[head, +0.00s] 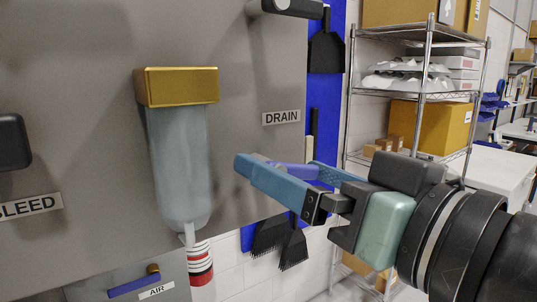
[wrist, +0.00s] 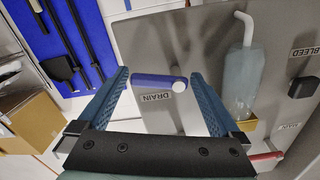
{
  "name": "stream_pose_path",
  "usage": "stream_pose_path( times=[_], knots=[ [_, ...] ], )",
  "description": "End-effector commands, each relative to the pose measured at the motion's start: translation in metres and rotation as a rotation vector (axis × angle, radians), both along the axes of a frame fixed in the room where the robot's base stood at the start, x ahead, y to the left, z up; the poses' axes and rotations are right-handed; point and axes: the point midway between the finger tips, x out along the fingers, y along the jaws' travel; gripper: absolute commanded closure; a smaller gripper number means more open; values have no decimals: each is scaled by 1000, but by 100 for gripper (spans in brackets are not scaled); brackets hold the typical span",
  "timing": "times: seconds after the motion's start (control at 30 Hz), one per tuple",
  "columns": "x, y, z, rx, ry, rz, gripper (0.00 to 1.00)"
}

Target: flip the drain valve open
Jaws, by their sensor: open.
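The drain valve's blue handle (wrist: 158,82), with a pale round end, lies across the picture beside the DRAIN label (wrist: 155,97) in the wrist view. In the head view, a purple-blue piece of it (head: 292,174) shows behind my near finger, below the DRAIN label (head: 281,117); the rest is hidden. My gripper (head: 278,172) is open, with blue fingers pointing toward the grey panel. In the wrist view, the fingers (wrist: 160,78) stand to either side of the handle with gaps, and I see no contact.
A clear filter bowl (head: 180,165) with a gold cap hangs left of my gripper. A black knob (head: 12,142) is near the BLEED label. Another blue handle (head: 140,286) sits by the AIR label. A wire shelf (head: 425,85) with boxes stands right, behind my arm.

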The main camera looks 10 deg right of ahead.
Motion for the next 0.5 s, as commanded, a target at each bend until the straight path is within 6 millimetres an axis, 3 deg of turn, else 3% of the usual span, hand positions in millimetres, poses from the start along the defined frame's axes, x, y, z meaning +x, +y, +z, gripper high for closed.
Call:
stream_pose_path(
  times=[0.37, 0.5],
  knots=[
    [6, 3, -1, -1, 0, -1, 0],
    [6, 3, 0, -1, 0, -1, 23]
  ],
)
